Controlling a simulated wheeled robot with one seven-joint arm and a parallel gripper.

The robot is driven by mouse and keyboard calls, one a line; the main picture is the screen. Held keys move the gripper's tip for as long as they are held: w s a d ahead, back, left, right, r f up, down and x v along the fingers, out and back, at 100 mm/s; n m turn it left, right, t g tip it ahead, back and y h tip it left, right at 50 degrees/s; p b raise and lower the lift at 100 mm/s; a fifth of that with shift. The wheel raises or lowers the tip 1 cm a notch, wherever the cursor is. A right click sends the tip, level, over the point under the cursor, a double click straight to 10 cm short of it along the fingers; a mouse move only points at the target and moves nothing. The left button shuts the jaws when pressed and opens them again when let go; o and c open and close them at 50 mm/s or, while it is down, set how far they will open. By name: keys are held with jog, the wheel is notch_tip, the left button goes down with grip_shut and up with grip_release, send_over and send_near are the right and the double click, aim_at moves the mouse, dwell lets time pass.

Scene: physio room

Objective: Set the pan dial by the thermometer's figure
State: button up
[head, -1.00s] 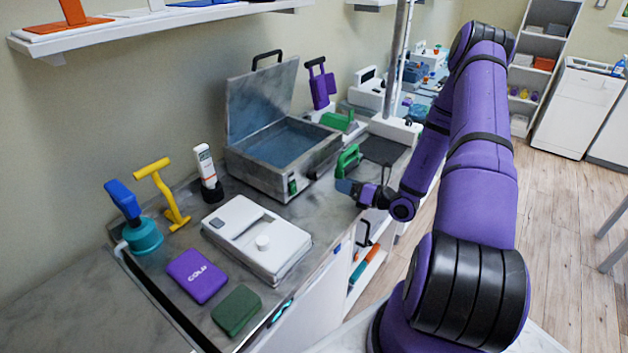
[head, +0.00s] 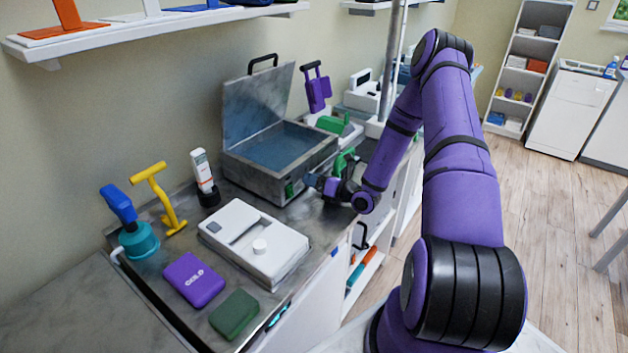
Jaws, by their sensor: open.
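The metal pan (head: 262,182) stands on the counter with its lid (head: 258,102) raised and bluish water (head: 278,146) inside. A small green part, which looks like its dial (head: 290,189), is on the front face near the right corner. A white stick-shaped device, likely the thermometer (head: 201,168), stands upright in a black holder left of the pan; its figure is too small to read. My gripper (head: 311,182) is open at the pan's front right corner, just right of the green part. I cannot tell whether it touches the pan.
A white device with a round knob (head: 258,238) lies in front of the pan. A purple cold pack (head: 194,279), a green block (head: 235,314), a yellow T-handled tool (head: 160,196) and a blue-and-teal tool (head: 134,226) are at left. A green-handled object (head: 345,160) is behind my gripper.

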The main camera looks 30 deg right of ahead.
jog(key=c, duration=0.9)
jog(key=shift+n, duration=0.4)
jog(key=n, duration=0.5)
jog(key=shift+a+r+n, duration=0.1)
jog(key=shift+r+n, duration=0.05)
jog(key=shift+n, duration=0.15)
jog(key=n+h, duration=0.1)
jog(key=n, duration=0.4)
